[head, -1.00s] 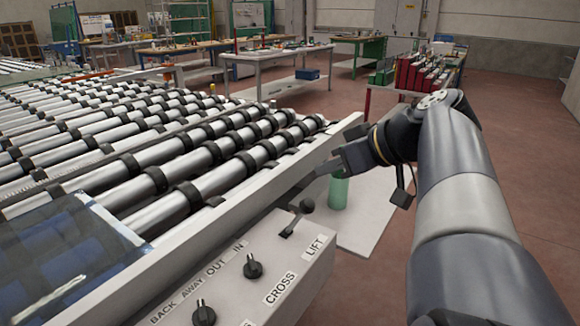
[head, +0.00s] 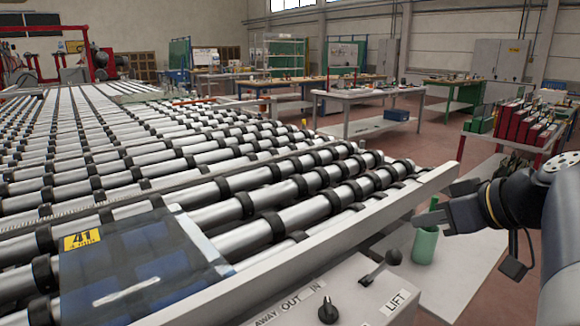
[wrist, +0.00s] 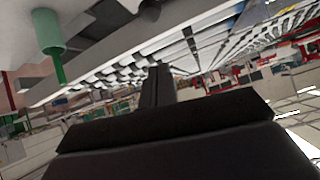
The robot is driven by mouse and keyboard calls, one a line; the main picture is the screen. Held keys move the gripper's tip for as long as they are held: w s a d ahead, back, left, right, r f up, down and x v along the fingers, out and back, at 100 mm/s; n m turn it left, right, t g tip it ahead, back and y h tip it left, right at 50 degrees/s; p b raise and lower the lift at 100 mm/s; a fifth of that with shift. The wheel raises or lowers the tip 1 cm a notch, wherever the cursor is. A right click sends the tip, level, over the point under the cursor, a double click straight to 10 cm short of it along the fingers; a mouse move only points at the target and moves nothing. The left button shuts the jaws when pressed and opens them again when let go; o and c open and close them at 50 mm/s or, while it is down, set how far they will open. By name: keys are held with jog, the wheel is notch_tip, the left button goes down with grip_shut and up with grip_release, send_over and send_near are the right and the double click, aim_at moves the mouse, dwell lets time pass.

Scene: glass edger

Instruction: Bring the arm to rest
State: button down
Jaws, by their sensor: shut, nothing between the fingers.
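My gripper (head: 452,207) is at the right of the head view, at the end of my dark arm. In the wrist view the dark fingers (wrist: 158,88) fill the lower middle, and the scene appears upside down.
A roller table (head: 250,215) fills the left. A glass pane (head: 140,265) with a yellow 41 label lies on it. A control panel with a lever (head: 383,268) and knobs is below my gripper. A green cup (head: 425,243) stands behind my gripper on a pale surface.

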jog(key=w+a+f+g+h+p, duration=0.2)
jog(key=w+a+f+g+p, duration=0.2)
jog(key=w+p, duration=0.5)
jog(key=a+f+p, duration=0.2)
jog(key=a+p, duration=0.1)
jog(key=p, duration=0.2)
jog(key=shift+w+h, duration=0.2)
jog(key=shift+h, duration=0.1)
jog(key=shift+f, duration=0.1)
dwell(0.4)
dwell(0.4)
